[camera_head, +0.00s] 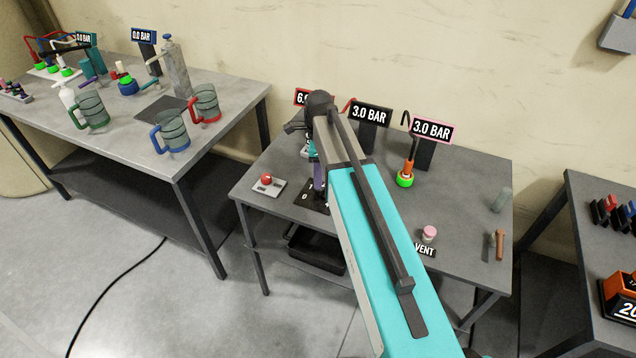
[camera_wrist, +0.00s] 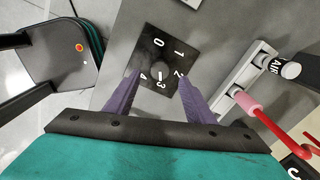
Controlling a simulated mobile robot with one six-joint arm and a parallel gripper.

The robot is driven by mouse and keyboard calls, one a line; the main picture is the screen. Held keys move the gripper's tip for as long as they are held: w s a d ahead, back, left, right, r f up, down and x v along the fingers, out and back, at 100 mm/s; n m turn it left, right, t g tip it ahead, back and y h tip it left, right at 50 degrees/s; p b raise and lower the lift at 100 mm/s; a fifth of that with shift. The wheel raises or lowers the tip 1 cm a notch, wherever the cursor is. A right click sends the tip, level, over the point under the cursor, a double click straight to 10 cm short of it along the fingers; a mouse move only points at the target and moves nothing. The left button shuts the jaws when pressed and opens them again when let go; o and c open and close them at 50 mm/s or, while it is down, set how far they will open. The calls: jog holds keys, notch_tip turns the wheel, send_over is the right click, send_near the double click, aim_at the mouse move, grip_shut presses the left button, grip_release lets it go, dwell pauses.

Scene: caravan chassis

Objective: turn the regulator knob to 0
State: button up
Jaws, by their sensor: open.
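The regulator knob (camera_wrist: 157,72) is a small grey round shape at the centre of a black dial plate (camera_wrist: 150,45) numbered 0 to 4 in the wrist view. A light mark on the knob appears to point toward the 3, away from the 0. My gripper (camera_wrist: 158,76) is open, its two purple fingers on either side of the knob with gaps showing; contact cannot be told. In the head view my gripper (camera_head: 319,180) is over the dial plate (camera_head: 308,198) on the middle bench, and my arm hides the knob.
Two 3.0 BAR displays (camera_head: 370,114) (camera_head: 433,130) stand behind; a red-framed one is partly hidden by my arm. A red button box (camera_head: 268,186) is left of the dial, a pink VENT button (camera_head: 429,233) right. In the wrist view, a pink-tipped red hose (camera_wrist: 248,103) lies right.

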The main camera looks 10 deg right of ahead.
aim_at(319, 191)
jog(key=shift+f+p, duration=0.65)
jog(key=shift+f, duration=2.05)
jog(key=shift+c, duration=0.4)
jog(key=c, duration=1)
